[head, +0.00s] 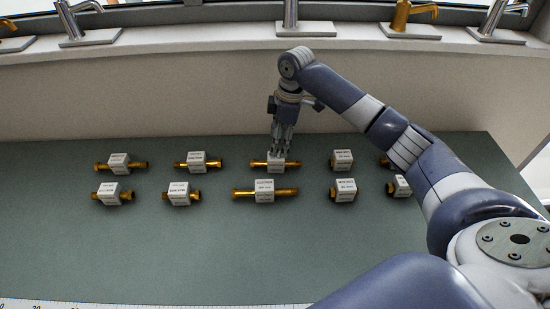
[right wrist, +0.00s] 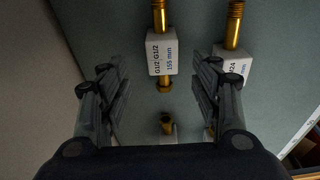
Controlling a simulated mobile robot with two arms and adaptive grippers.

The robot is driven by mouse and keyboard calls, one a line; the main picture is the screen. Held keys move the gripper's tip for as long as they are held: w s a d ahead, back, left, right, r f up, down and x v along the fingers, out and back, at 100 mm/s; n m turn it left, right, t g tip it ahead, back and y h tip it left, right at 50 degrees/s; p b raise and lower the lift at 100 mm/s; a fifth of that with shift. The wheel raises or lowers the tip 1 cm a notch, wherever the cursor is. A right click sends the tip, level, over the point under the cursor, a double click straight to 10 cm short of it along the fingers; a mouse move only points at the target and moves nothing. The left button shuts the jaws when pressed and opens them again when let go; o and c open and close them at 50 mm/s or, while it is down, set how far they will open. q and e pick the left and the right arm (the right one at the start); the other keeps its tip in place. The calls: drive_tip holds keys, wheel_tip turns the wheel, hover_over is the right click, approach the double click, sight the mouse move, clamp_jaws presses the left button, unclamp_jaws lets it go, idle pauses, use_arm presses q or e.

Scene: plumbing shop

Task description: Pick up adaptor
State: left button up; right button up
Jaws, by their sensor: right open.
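Several brass adaptors, each with a white labelled block around its middle, lie in two rows on the green table (head: 200,245). My right gripper (head: 281,150) is open, right at the back-row middle adaptor (head: 258,163); whether it touches is unclear. In the right wrist view my fingers (right wrist: 162,85) stand apart. An adaptor with a block (right wrist: 160,66) marked G1/2 G1/2 155 mm reaches between them from above. Another adaptor's brass end (right wrist: 167,122) shows lower down, partly hidden by my gripper. My left gripper is not seen.
A front-row adaptor (head: 264,196) lies close in front of my gripper. A wall rises behind the table, with a ledge (head: 200,42) carrying several taps. My right arm covers part of the right-hand adaptors (head: 402,187). The table's front left is clear, with a ruler (head: 60,304) along its edge.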

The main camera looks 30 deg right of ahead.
sight(276, 159)
drive_tip(key=f, duration=0.2)
drive_tip(key=f+p, duration=0.1)
drive_tip(key=f, duration=0.1)
drive_tip(key=a+f+p, duration=0.1)
drive_tip(key=f, duration=0.2)
drive_tip(key=shift+f, duration=0.3)
drive_tip(key=shift+w+f, duration=0.1)
drive_tip(key=shift+f, duration=0.15)
drive_tip(key=shift+r, duration=0.1)
drive_tip(key=c, duration=1.3)
